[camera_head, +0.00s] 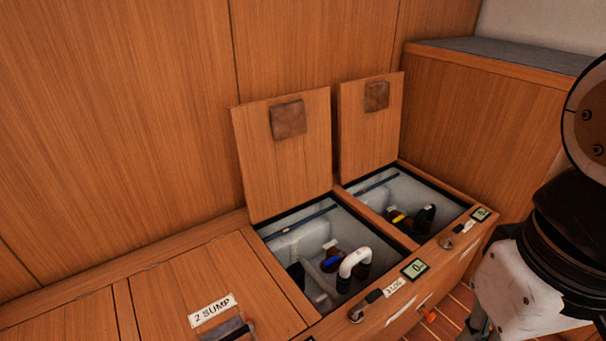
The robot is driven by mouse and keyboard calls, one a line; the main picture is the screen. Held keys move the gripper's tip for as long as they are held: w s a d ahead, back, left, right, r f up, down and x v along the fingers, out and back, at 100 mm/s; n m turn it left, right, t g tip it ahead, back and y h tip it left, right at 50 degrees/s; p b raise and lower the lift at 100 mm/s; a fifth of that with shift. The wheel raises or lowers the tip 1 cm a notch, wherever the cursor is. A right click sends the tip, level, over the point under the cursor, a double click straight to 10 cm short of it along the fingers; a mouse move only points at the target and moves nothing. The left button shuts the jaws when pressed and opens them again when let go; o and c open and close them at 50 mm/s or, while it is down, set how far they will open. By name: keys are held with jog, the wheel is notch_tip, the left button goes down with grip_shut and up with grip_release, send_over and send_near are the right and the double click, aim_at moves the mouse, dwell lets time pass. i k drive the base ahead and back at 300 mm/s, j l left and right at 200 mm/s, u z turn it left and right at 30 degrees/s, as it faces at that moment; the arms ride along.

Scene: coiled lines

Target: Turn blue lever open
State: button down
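The blue lever (331,264) is small and sits low inside the left open compartment (305,305). It lies beside a white curved pipe (355,261) with black lower ends. A dark fitting is next to the lever, and how the lever is joined to it is too small to tell. My arm is at the right edge, apart from the compartment. My gripper's fingers are not visible.
Two raised wooden lids (285,160) (370,130) stand open behind the compartments. The right compartment (445,190) holds a yellow lever (399,216) and black pipe. A closed "2 SUMP" lid (175,290) lies left. Small displays and latches line the front edge.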

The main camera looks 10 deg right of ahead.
aim_at(328, 263)
jog(key=l+u, duration=0.45)
jog(key=l, duration=0.7)
jog(key=i, duration=0.6)
